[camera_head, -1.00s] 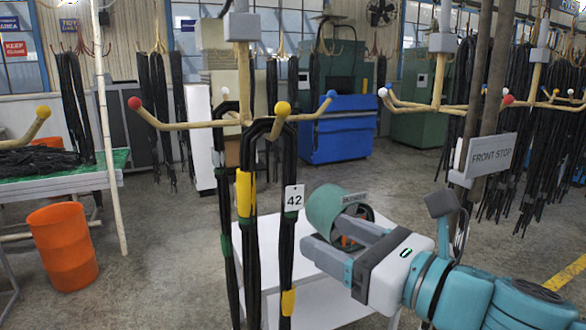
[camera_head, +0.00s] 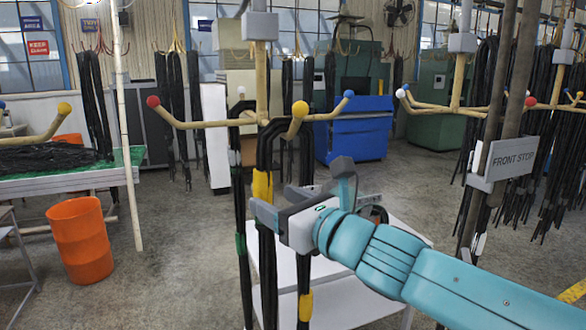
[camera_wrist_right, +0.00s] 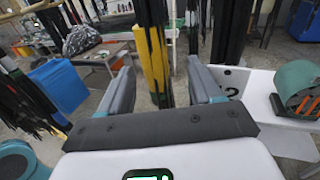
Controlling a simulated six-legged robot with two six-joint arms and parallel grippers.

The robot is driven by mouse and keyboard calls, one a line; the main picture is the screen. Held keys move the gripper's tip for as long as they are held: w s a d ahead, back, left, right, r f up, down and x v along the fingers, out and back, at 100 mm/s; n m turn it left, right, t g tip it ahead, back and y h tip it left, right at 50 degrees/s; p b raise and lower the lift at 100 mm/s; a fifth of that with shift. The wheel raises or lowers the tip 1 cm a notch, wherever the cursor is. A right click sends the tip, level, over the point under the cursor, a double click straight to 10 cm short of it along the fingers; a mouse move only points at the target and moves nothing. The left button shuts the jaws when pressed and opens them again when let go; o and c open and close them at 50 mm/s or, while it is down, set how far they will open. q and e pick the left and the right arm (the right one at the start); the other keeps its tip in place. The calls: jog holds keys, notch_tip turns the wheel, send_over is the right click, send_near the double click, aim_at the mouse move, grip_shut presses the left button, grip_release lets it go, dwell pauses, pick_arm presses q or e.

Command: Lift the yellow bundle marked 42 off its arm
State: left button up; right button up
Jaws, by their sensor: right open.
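The yellow bundle of black hoses hangs from the yellow-knobbed arm (camera_head: 298,122) of the stand, with a yellow band (camera_head: 263,186) near its top. Its lower part is partly hidden by my right gripper (camera_head: 285,200), which is open at the height of the band. In the right wrist view the yellow band (camera_wrist_right: 154,60) shows between the two open fingers; I cannot tell how deep it sits between them. In the head view the tag is hidden. My left gripper is not in view.
A green-banded hose (camera_head: 240,243) hangs close on the left. A white cart (camera_head: 345,290) stands below and behind, with a green drum (camera_wrist_right: 295,80) on it. An orange bin (camera_head: 80,240) stands at left.

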jog(key=shift+x, duration=0.8)
jog(key=shift+s+d+r, duration=0.1)
jog(key=shift+s+d, duration=0.05)
jog(key=shift+s, duration=0.05)
jog(key=shift+w, duration=0.1)
grip_shut()
jog(key=shift+r, duration=0.15)
